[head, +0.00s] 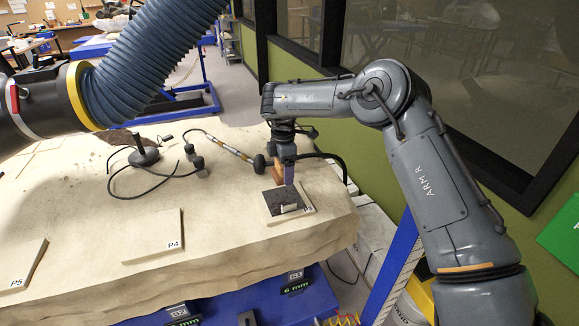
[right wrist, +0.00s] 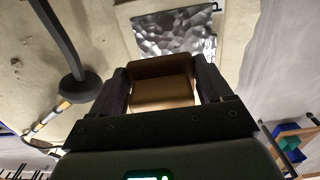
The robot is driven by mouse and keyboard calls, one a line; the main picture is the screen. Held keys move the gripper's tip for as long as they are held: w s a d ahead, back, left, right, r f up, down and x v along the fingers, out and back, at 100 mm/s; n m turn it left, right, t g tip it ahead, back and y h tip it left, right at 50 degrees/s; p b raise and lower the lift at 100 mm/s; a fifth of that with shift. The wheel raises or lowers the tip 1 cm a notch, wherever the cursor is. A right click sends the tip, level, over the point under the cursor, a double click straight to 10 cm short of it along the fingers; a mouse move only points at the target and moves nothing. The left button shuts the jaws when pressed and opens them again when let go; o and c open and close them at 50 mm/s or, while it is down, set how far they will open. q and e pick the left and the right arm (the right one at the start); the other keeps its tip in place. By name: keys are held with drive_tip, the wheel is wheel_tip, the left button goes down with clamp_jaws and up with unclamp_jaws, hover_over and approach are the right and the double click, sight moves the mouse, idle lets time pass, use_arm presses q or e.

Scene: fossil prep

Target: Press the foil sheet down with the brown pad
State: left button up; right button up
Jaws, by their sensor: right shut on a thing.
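My right gripper (head: 284,172) points down over the plate marked P3 (head: 309,209) at the right end of the pale stone block. It is shut on the brown pad (head: 277,173), which also shows between the two dark fingers in the right wrist view (right wrist: 162,92). The foil sheet (head: 279,202) lies on that plate and looks dark in the head view. In the right wrist view the foil sheet (right wrist: 173,34) is silvery and crumpled, just beyond the pad. I cannot tell whether the pad touches it. My left gripper is not in view.
A large blue hose (head: 155,55) hangs over the block's left side. A black-based stand (head: 144,157) with cables and a rod-like tool (head: 228,147) lie left of my gripper. Plates P4 (head: 153,237) and P5 (head: 22,266) lie along the front. The block drops off at right.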

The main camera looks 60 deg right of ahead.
sight(284, 194)
drive_tip(key=shift+a+f+b, duration=0.15)
drive_tip(key=shift+f+b, duration=0.65)
drive_tip(key=shift+f, duration=0.4)
drive_tip(key=shift+f+b, duration=0.95)
drive_tip(key=shift+f, duration=0.85)
drive_tip(key=shift+f+b, duration=0.4)
drive_tip(key=shift+b, duration=0.15)
drive_tip(key=shift+f, duration=0.2)
drive_tip(key=shift+f, duration=0.1)
